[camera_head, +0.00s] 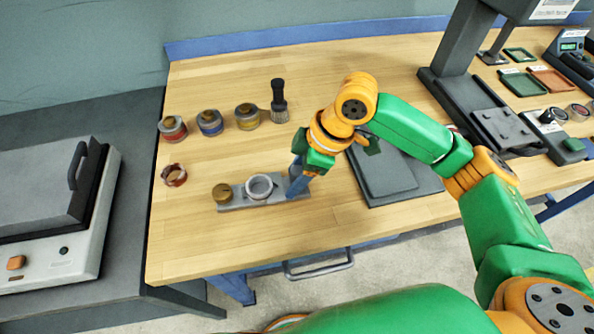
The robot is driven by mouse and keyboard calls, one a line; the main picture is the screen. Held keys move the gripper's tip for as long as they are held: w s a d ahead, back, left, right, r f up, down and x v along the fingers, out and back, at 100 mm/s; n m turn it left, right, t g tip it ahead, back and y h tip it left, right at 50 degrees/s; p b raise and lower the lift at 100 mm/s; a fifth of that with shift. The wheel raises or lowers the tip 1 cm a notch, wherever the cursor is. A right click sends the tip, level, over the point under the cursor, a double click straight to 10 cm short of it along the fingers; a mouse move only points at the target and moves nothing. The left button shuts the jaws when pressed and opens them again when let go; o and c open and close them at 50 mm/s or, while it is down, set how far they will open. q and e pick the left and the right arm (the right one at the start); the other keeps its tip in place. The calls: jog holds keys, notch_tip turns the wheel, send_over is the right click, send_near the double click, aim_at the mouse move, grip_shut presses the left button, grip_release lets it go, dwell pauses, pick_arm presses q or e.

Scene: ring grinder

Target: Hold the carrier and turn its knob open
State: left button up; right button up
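The carrier (235,205) is a flat grey bar lying on the wooden table, left of the middle. A round brass knob (222,193) sits at its left end. A pale metal ring (259,187) sits beside the knob, around the middle of the bar. My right gripper (298,187) points down at the carrier's right end, its blue fingers against or just over it. The fingers hide that end, and whether they are closed on it cannot be told. My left gripper is not in view.
A reddish ring (174,174) lies at left. A dark grey flat plate (393,180) lies to the right. A press stand (450,70) is at the back right. Bare wood lies in front of the carrier.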

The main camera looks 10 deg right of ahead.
grip_shut()
dwell(1.1)
